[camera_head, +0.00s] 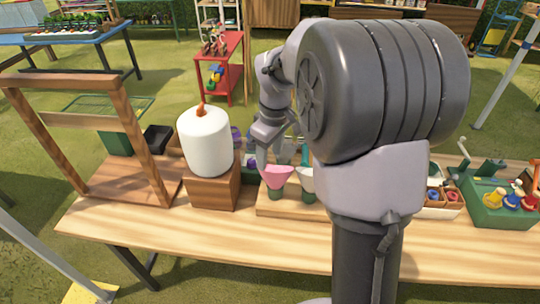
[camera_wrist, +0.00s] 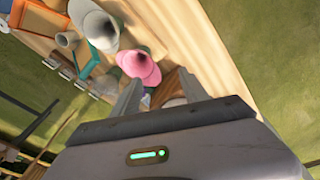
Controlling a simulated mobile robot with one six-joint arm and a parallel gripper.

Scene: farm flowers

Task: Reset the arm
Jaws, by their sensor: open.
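My arm is bent, and my gripper shows small and partly hidden behind my own arm in the head view, above the wooden table (camera_head: 190,240). In the wrist view my gripper (camera_wrist: 158,90) has its two fingers spread apart. I see nothing held between them. A pink cone-shaped holder (camera_head: 277,177) stands on the table below the gripper. It also shows just beyond the fingers in the wrist view (camera_wrist: 143,67). A white cone-shaped holder (camera_head: 307,181) stands beside it and is partly hidden by my arm in the head view.
A white roll (camera_head: 206,143) on a wooden block (camera_head: 213,190) stands left of the gripper. A wooden frame (camera_head: 130,125) rises farther left. A green box (camera_head: 497,212) with small bottles sits at the right. The table's front strip is clear.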

